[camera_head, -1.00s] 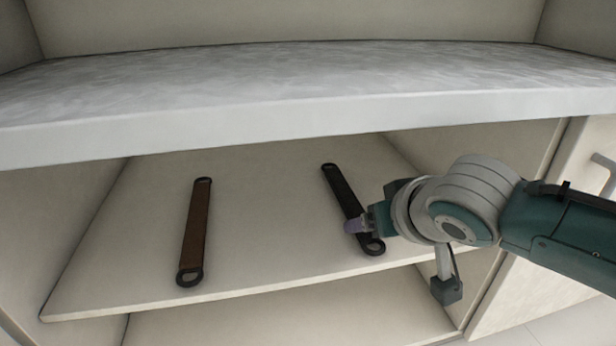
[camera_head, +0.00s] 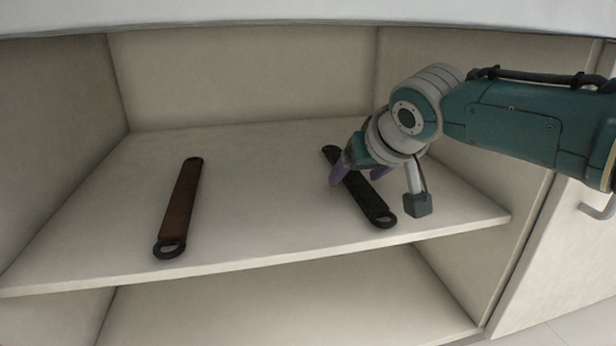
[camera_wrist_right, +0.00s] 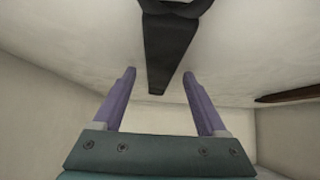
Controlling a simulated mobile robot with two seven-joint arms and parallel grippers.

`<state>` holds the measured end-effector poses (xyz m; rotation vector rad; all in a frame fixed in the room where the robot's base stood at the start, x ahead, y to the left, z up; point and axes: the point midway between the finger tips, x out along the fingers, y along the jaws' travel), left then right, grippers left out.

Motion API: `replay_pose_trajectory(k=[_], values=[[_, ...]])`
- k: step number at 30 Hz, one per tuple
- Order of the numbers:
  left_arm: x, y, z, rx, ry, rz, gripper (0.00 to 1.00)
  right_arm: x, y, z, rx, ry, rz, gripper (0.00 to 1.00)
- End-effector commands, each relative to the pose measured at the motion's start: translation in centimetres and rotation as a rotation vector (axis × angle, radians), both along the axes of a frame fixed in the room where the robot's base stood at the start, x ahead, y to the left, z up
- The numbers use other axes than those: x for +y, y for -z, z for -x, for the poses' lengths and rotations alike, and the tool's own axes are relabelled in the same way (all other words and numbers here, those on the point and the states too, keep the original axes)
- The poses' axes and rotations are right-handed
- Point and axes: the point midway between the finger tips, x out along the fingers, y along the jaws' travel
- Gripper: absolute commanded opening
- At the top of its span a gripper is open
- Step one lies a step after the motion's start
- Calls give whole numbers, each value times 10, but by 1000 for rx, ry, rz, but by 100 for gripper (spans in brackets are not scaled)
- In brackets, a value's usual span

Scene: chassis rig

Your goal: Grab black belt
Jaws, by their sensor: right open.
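In the right wrist view the black belt (camera_wrist_right: 168,45) runs down from the top edge between the two open fingers (camera_wrist_right: 159,74), one on each side. I cannot tell how far the fingertips are above the shelf. The gripper hides part of the belt in the head view. My left gripper is not in view.
The shelf between the belts is clear. A countertop (camera_head: 250,14) crosses the top of the head view. A cabinet door with a handle (camera_head: 598,208) is at the right.

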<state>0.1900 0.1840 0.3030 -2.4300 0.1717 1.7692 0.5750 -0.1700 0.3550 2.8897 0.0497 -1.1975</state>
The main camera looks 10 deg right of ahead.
Motion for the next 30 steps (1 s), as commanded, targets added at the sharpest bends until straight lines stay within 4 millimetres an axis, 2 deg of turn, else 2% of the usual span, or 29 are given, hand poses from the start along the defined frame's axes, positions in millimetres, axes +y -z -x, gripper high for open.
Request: replay_pose_trajectory(k=[5,24,30], values=[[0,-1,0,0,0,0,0,0,-1,0,0,0,0,73],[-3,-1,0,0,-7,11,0,0,-1,0,0,0,0,1],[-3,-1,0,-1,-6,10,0,0,-1,0,1,0,0,0]])
